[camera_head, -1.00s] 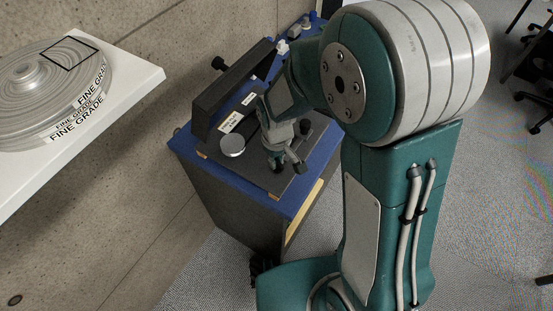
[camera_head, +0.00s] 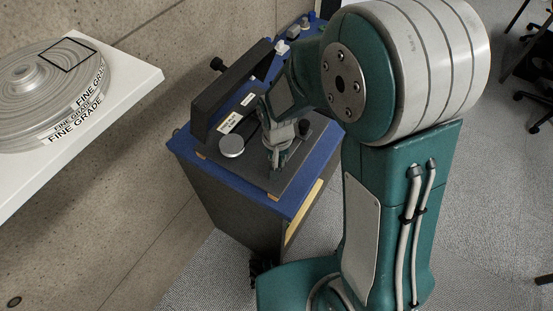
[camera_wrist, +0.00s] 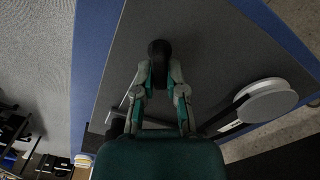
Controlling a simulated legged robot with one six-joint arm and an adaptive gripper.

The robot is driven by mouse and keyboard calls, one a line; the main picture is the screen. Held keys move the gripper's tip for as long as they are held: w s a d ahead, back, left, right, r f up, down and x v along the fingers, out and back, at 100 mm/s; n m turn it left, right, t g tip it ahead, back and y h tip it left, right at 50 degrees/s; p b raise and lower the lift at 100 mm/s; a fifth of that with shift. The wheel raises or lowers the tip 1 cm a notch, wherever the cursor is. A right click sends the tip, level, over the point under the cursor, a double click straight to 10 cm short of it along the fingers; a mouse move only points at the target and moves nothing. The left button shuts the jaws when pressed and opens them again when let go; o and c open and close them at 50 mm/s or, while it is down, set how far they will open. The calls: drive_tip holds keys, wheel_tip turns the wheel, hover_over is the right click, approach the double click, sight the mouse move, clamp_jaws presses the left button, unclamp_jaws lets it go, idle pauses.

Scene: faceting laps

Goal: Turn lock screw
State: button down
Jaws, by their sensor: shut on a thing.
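A black round knob, the lock screw (camera_wrist: 159,50) as far as I can tell, sits between my fingertips in the wrist view. My gripper (camera_wrist: 159,78) is shut on it, one finger at each side. In the head view my gripper (camera_head: 276,168) points down over the dark plate (camera_head: 249,173) on the blue-topped cabinet, and it hides the knob there. A pale round disc (camera_head: 231,146) on a dark arm lies left of my gripper; it also shows at the right in the wrist view (camera_wrist: 268,100).
A black angled housing (camera_head: 232,89) with a side knob stands behind the plate. The blue cabinet top (camera_head: 303,200) borders the plate. A white shelf (camera_head: 137,84) at the left holds a stack of laps (camera_head: 40,95) marked "FINE GRADE". Open floor lies at the right.

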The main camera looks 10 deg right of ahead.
drive_tip(key=m, duration=0.5)
drive_tip(key=shift+s+d+m, duration=0.15)
drive_tip(key=shift+m, duration=2.35)
drive_tip(key=c, duration=0.7)
unclamp_jaws()
